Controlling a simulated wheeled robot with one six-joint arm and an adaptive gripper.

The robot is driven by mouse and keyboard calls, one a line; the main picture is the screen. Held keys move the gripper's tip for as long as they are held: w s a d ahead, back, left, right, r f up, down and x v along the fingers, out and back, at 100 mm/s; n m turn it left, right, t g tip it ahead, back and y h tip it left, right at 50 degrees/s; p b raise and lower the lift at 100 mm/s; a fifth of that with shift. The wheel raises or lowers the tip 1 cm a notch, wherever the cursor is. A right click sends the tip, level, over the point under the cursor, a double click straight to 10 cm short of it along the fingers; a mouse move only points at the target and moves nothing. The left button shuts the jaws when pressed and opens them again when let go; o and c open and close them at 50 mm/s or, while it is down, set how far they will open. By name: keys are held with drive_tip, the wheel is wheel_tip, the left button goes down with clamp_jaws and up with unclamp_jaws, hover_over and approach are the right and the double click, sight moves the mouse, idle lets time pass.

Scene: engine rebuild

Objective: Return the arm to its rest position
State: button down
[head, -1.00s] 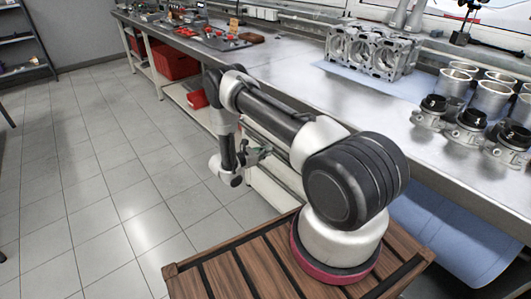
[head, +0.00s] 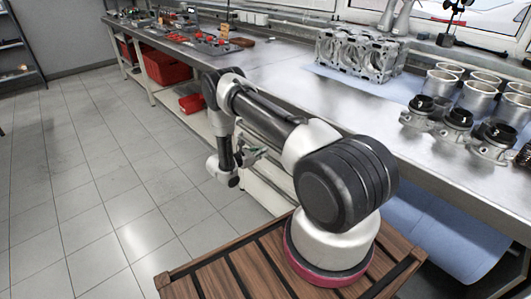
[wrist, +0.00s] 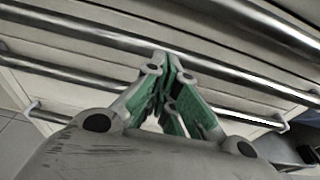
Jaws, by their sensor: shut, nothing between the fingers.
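My arm is folded above my wooden-slatted base in the head view, with its wrist hanging down in front of the workbench (head: 270,72). My gripper (wrist: 170,75) fills the middle of the wrist view, its green-sided fingers together with nothing between them. In the head view my gripper (head: 262,153) is small and partly hidden behind my wrist and arm links. It points toward the bench's lower front and looks apart from it. Pale drawer fronts with metal bar handles (wrist: 215,108) lie beyond the fingers in the wrist view.
An engine block (head: 360,55) stands on the bench on a blue sheet. Red bins (head: 168,68) sit under the bench. A blue roll (head: 445,235) lies below it. The tiled floor (head: 90,190) at left is clear.

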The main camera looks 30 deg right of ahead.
drive_tip(key=v, duration=1.1)
drive_tip(key=shift+a, duration=0.3)
drive_tip(key=s+d+r+m+g+y, duration=0.15)
drive_tip(key=s+m+g, duration=0.35)
drive_tip(key=s, duration=0.6)
drive_tip(key=s+a+r+m+t+y, duration=0.1)
drive_tip(key=s+r+m+y, duration=0.3)
drive_tip(key=s+r, duration=0.4)
drive_tip(key=s+a+r+m+t+y, duration=0.1)
drive_tip(key=s+r+m+t+y, duration=0.2)
drive_tip(key=s+r, duration=0.6)
drive_tip(key=s+a+r+m+t+y, duration=0.1)
drive_tip(key=s+r+m+y, duration=0.6)
drive_tip(key=r, duration=2.1)
drive_tip(key=shift+s+m+t, duration=0.5)
drive_tip(key=shift+s+t, duration=0.3)
drive_tip(key=shift+s, duration=0.35)
drive_tip(key=shift+a, duration=0.15)
